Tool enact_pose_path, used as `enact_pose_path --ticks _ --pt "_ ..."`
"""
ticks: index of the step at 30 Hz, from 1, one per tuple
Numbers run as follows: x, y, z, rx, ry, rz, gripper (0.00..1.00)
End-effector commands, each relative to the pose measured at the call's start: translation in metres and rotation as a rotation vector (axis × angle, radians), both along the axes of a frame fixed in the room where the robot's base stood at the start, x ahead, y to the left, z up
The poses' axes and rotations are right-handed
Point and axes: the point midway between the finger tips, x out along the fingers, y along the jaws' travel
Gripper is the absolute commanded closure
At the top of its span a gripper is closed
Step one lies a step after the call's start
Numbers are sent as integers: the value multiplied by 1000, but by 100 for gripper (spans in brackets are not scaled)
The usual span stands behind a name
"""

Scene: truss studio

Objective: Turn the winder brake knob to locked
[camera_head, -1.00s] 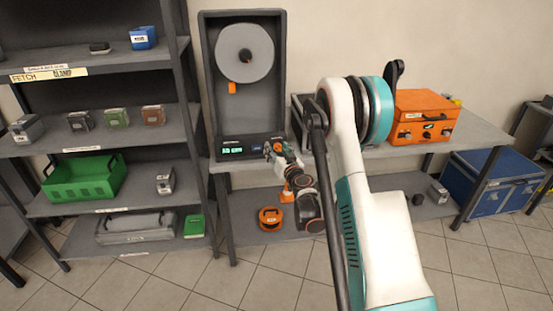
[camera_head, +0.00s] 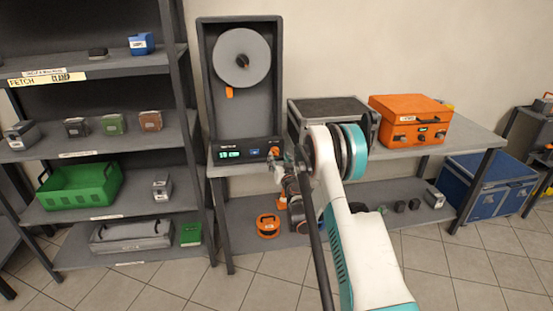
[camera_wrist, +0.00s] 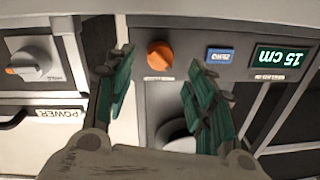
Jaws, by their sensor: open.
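The winder (camera_head: 273,60) is a tall dark cabinet with a grey spool, standing at the left end of the table. Its front panel has green displays, a blue button and the orange brake knob (camera_head: 274,152) at its right end. In the wrist view the orange knob (camera_wrist: 160,55) appears on the panel between my open fingers, with a small unreadable label beside it. My gripper (camera_wrist: 160,66) is open and empty, one finger on either side of the knob in the picture. I cannot tell whether they touch it. In the head view my gripper (camera_head: 279,170) is just below the knob, partly hidden.
A blue ZERO button (camera_wrist: 221,55) and a 15 cm display (camera_wrist: 281,58) sit beside the knob. A grey box (camera_head: 330,106) with its own grey-and-orange knob (camera_wrist: 28,66) stands right of the winder. An orange case (camera_head: 408,108) is farther right. Shelves stand left.

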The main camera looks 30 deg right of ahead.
Motion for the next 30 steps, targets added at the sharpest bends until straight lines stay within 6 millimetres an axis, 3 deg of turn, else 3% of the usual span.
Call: enact_pose_path --ticks 3,9,20,26,30 --pt "19 -4 -2 0 0 0 50" --pt "38 -8 -1 0 0 0 50" --pt "43 -9 0 0 0 0 50" --pt "42 -9 0 0 0 0 93" --pt "42 -9 0 0 0 0 95"
